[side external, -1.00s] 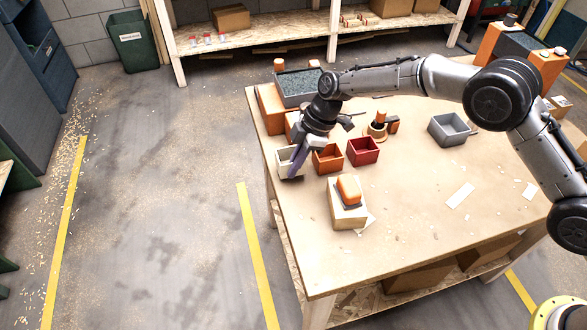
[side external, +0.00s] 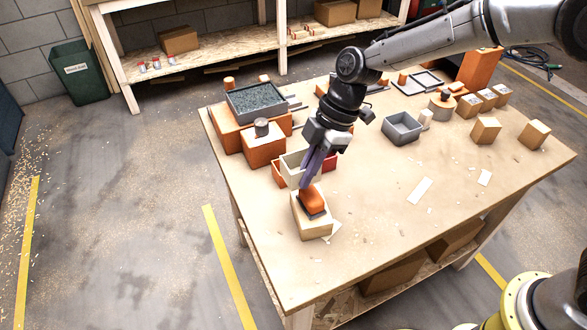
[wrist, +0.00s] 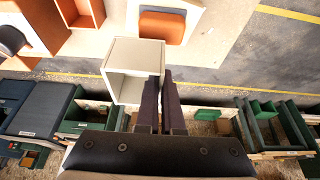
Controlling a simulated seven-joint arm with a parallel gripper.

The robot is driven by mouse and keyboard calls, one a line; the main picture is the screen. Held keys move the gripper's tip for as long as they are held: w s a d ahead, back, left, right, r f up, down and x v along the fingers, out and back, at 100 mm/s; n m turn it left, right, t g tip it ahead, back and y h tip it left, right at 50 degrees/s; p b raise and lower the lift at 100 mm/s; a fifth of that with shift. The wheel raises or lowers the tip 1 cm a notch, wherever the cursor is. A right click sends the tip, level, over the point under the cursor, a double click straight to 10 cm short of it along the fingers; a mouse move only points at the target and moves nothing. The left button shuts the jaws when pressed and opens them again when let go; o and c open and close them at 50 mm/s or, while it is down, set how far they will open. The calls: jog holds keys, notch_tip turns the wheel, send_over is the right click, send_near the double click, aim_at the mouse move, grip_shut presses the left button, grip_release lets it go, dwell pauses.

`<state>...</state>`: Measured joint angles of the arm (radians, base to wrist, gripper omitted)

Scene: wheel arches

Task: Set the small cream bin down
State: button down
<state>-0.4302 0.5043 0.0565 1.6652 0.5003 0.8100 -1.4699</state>
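The small cream bin (side external: 292,167) hangs from my gripper (side external: 308,180) in the side view, in front of the orange bin (side external: 278,174) and close to the wooden block with the orange pad. In the wrist view the cream bin (wrist: 133,62) is left of the fingers, its open side partly facing me. My gripper (wrist: 161,85) is shut on its right wall and the two dark fingers are nearly together. The bin looks raised off the table (side external: 370,220); the exact gap cannot be told.
The orange pad (side external: 312,199) sits on a wooden block (side external: 312,226) near the table's left front edge. A red bin (side external: 330,163) is partly behind my fingers. A grey bin (side external: 402,128) stands farther right. The table's right front is mostly clear, with a few paper scraps.

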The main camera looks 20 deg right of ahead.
jog(key=shift+s+d+r, duration=0.15)
jog(key=shift+s, duration=0.1)
jog(key=shift+s+d+f, duration=0.1)
jog(key=shift+f, duration=0.2)
jog(key=d+m+t+h, duration=0.2)
jog(key=d+m, duration=0.7)
jog(key=d, duration=1.8)
jog(key=t, duration=0.1)
send_near(367, 149)
jog(key=shift+w+a+f+y, duration=0.4)
jog(key=shift+a+f, duration=0.1)
jog(key=shift+f, duration=0.15)
jog(key=shift+w+f, duration=0.25)
jog(key=shift+f, duration=0.05)
jog(key=shift+w+f, duration=0.2)
jog(key=shift+f, duration=1.55)
jog(key=shift+f, duration=0.15)
